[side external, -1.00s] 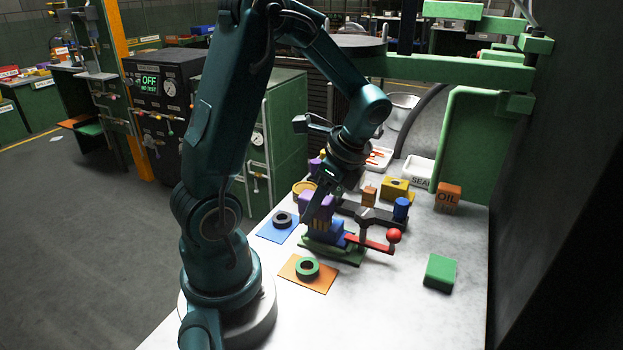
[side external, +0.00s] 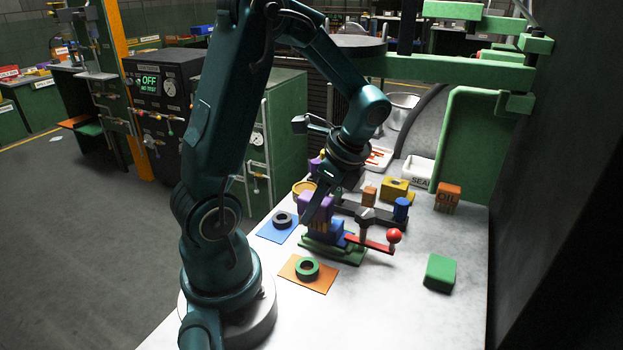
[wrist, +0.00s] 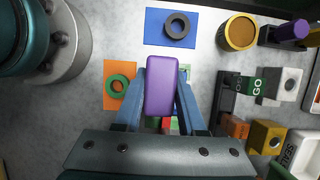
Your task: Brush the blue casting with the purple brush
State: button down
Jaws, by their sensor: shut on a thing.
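The purple brush (side external: 313,206) is held upright in my gripper (side external: 322,192). In the wrist view the purple block of the brush (wrist: 160,92) sits between the two blue fingers of my gripper (wrist: 161,78), which are shut on it. The blue casting (side external: 336,231) sits in a green-based fixture (side external: 345,254) with a red lever and red ball. The brush's lower end is at the casting's left part in the side view. I cannot tell for sure whether the bristles touch it. In the wrist view the brush and gripper hide most of the casting.
A dark ring lies on a blue mat (side external: 268,232), and a green ring on an orange mat (side external: 293,281). A yellow round dish (wrist: 238,31) stands nearby. A dark stand (side external: 372,215), an orange OIL block (side external: 447,197) and a green block (side external: 440,273) are to the right. The front right table is clear.

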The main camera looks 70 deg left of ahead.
jog(key=w+a, duration=0.3)
jog(key=shift+a+r, duration=0.1)
jog(key=shift+r, duration=0.05)
notch_tip(320, 180, up, 8)
dwell(0.7)
dwell(0.5)
